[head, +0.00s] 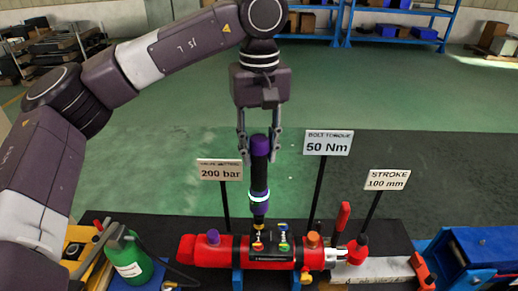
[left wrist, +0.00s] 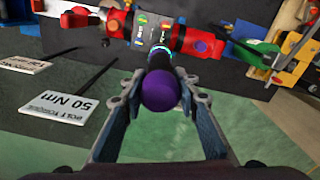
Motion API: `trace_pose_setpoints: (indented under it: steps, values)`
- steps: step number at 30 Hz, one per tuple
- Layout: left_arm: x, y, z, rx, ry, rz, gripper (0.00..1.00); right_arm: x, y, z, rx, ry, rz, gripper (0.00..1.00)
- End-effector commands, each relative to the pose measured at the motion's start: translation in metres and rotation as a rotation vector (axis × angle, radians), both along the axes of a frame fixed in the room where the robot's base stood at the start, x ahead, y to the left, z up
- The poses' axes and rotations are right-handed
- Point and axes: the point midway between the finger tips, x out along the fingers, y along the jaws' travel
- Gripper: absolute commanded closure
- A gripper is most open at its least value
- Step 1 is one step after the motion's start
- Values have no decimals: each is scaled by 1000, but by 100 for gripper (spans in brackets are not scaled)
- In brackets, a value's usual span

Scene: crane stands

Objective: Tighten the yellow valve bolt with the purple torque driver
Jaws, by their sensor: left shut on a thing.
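My left gripper (head: 260,150) is shut on the purple torque driver (head: 259,180), which hangs upright with its narrow tip down and a pale glowing ring near its lower part. In the left wrist view the driver's round purple end (left wrist: 160,92) sits between the two fingers. The driver's yellowish tip is right over the yellow valve bolt (head: 258,243) on the black block of the red cylinder (head: 205,249). I cannot tell whether the tip touches the bolt. In the left wrist view the driver hides part of the block. My right gripper is not in view.
Signs on posts read 200 bar (head: 220,170), 50 Nm (head: 329,143) and 100 mm (head: 387,180) behind the cylinder. A red lever (head: 343,216) rises at right. A green bottle (head: 130,262) stands left, blue equipment (head: 480,250) right. The floor behind is open.

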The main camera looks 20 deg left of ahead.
Motion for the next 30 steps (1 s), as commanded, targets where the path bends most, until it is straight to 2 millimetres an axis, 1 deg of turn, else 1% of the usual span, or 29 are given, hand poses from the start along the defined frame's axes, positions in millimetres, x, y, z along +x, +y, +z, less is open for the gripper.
trace_pose_setpoints:
  steps: [10, 30]
  values:
    - [0, 0, 1, -1, -3, -1, 100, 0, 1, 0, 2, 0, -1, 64]
    - [0, 0, -11, -1, -3, 0, 100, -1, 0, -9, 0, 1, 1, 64]
